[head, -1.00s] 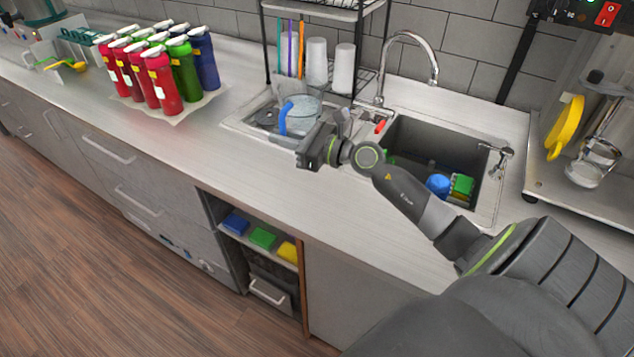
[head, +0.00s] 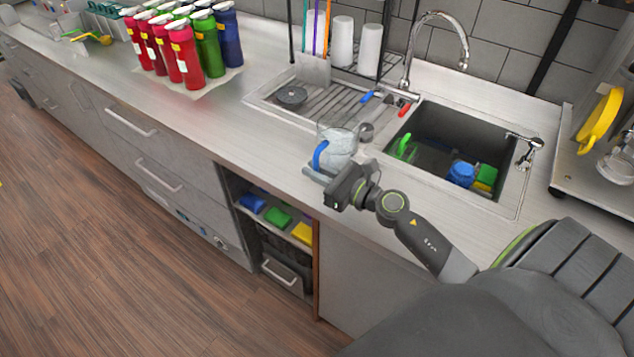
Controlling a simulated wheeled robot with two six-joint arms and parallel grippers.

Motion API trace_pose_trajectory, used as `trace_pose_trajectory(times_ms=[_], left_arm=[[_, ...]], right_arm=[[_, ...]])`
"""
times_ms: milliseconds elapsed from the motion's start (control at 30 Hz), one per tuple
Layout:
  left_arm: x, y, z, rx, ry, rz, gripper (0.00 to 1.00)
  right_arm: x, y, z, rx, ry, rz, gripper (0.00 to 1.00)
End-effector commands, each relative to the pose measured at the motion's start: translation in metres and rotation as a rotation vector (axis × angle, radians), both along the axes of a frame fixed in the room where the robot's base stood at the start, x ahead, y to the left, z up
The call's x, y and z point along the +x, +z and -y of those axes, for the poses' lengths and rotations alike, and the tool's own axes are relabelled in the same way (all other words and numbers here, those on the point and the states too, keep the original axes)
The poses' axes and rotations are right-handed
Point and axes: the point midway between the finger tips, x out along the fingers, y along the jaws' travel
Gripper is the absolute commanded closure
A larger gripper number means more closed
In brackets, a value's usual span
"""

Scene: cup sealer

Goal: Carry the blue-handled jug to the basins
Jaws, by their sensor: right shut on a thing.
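The clear jug (head: 341,146) with a blue handle (head: 319,155) is near the counter's front edge, in front of the sink unit. My right gripper (head: 318,172) is at the jug's handle side and shut on the jug; its fingers are partly hidden by the gripper body. I cannot tell whether the jug's base touches the counter. The basins are a ribbed, shallow one (head: 338,96) at left and a deep one (head: 432,160) at right. My left gripper is not in view.
A tall faucet (head: 464,45) stands behind the basins. The deep basin holds a blue item (head: 461,173) and green and yellow items. A rack with white cup stacks (head: 342,42) is behind. Red, green and blue bottles (head: 186,55) stand at left. Counter between bottles and jug is clear.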

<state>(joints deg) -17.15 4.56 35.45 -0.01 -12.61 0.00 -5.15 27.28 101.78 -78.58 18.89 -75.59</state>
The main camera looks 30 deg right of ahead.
Motion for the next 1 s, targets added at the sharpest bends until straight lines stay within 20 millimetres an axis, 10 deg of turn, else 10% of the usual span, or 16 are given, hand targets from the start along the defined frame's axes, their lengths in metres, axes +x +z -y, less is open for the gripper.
trace_pose_trajectory(times_ms=[600, 767, 1000], left_arm=[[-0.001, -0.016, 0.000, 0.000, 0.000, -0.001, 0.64], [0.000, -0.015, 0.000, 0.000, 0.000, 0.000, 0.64], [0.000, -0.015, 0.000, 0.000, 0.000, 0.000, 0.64]], right_arm=[[0.001, -0.029, 0.000, -0.001, 0.001, 0.003, 1.00], [0.000, -0.030, 0.000, 0.001, 0.000, -0.002, 0.67], [0.000, -0.030, 0.000, 0.001, 0.000, -0.002, 0.65]])
